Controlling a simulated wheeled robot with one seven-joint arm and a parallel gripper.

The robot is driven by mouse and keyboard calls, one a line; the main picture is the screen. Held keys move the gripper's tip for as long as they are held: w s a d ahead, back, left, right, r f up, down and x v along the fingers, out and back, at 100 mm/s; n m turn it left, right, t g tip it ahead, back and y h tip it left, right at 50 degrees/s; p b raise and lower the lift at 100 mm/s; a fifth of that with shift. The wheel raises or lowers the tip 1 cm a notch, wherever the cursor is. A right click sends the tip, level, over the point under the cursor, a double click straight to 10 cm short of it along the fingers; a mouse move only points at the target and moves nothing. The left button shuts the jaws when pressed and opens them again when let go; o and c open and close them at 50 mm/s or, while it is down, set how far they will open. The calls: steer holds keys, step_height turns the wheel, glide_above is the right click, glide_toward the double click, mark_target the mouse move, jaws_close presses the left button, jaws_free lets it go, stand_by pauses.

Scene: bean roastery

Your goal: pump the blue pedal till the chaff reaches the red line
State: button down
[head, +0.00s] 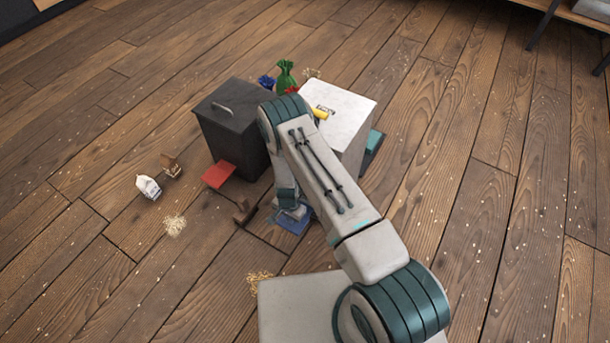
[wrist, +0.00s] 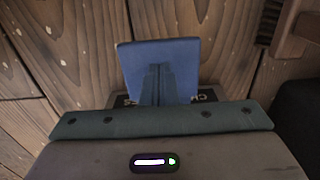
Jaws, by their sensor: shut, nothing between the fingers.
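The blue pedal (head: 292,222) is low on the floor in front of the white box (head: 345,103), partly behind my arm. In the wrist view the blue pedal (wrist: 182,58) is a flat plate right ahead of my fingers. My gripper (wrist: 158,72) is shut and empty, its fingertips over the plate; I cannot tell whether they touch it. In the head view my gripper (head: 293,211) is just above the pedal. A dark plate with partly covered white letters shows beside the fingers. I see no chaff level or red line; my arm hides much of the white box's front.
A dark lidded bin (head: 232,125) stands left, with a red flap (head: 219,174) at its foot. A brown brush-like object (head: 243,211) lies near the blue pedal. Small cartons (head: 148,187) lie left. The right floor is mostly clear.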

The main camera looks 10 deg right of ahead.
steer(key=shift+f, duration=0.1)
steer(key=shift+f+b, duration=1.3)
steer(key=shift+f, duration=0.1)
steer(key=shift+f+b, duration=0.9)
steer(key=shift+f, duration=0.15)
steer(key=shift+r, duration=0.15)
step_height(320, 180, up, 9)
steer(key=p, duration=0.6)
